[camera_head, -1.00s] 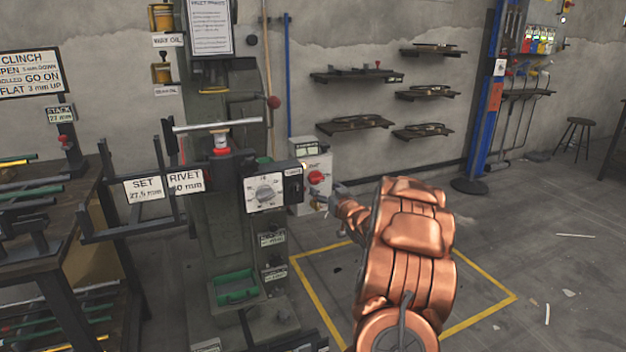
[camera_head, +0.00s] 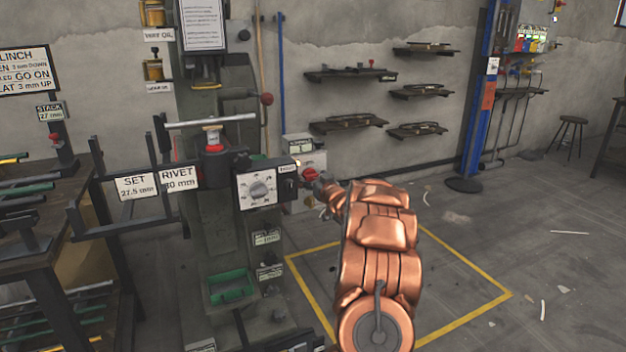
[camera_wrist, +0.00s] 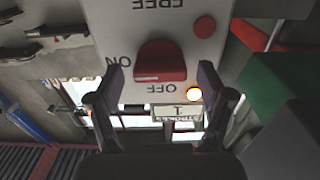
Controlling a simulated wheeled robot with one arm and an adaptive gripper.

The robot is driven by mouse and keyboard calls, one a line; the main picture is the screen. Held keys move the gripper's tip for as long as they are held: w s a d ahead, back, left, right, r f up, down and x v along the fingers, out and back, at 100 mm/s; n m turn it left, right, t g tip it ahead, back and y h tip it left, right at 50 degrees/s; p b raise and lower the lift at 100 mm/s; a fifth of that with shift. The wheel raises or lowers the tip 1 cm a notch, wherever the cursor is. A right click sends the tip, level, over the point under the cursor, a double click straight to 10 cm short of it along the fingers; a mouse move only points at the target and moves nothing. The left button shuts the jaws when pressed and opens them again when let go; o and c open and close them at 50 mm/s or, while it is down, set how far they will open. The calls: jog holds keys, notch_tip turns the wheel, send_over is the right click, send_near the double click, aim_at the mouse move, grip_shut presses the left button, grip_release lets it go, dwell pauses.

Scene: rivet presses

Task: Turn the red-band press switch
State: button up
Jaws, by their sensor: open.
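The press (camera_head: 213,150) with a red collar under its T-bar stands left of centre in the head view. At its right is a pale switch box (camera_head: 312,160) with a red knob (camera_head: 310,174). The wrist view shows this box upside down, with the red knob (camera_wrist: 160,62) between the words ON and OFF. A small lamp (camera_wrist: 194,94) glows beside OFF. My gripper (camera_wrist: 161,72) is open, with one finger on each side of the knob in the picture; I see no contact. In the head view my copper arm partly hides the gripper.
A dial box (camera_head: 262,188) sits on the press front, left of the switch box. A rack with SET and RIVET signs (camera_head: 137,186) juts out at left. Yellow floor lines (camera_head: 470,320) mark open floor at right. Wall shelves (camera_head: 350,122) are behind.

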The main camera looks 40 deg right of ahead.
jog(key=shift+c, duration=0.4)
jog(key=c, duration=1.1)
jog(key=shift+n, duration=0.3)
jog(key=n+b, duration=0.1)
jog(key=n, duration=0.3)
jog(key=n+b, duration=0.1)
jog(key=n, duration=0.1)
jog(key=n+b, duration=0.2)
jog(key=shift+f+n, duration=0.2)
jog(key=shift+n, duration=0.1)
jog(key=n+b, duration=0.3)
jog(key=n, duration=0.1)
jog(key=shift+a, duration=0.1)
jog(key=n+b, duration=0.3)
jog(key=n, duration=0.1)
jog(key=shift+n+b, duration=0.35)
jog(key=shift+n, duration=0.15)
